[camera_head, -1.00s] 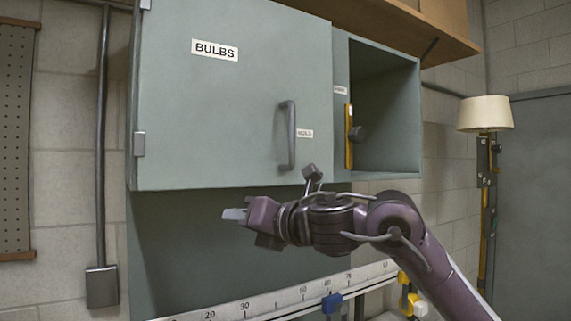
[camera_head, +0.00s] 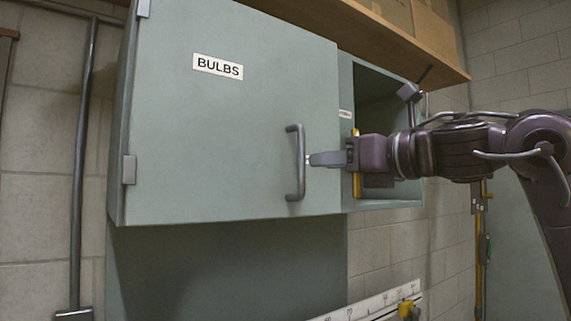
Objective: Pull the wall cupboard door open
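The wall cupboard door (camera_head: 220,130) is a flat grey-green panel with a "BULBS" label (camera_head: 218,67). It looks shut, with hinges along its left edge. Its grey vertical bar handle (camera_head: 296,175) is near the right edge. My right gripper (camera_head: 314,159) comes in from the right, level with the handle's middle. Its grey fingertips point left and end just right of the bar. I see no finger around the bar, and whether they touch it is unclear. The fingers overlap in this view, so their opening is hidden. My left gripper is not in view.
An open cubby (camera_head: 385,100) adjoins the door on the right, partly behind my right gripper. A wooden shelf (camera_head: 375,30) with boxes runs above. A ruler rail (camera_head: 370,307) lies below right. The space in front of the door's left part is clear.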

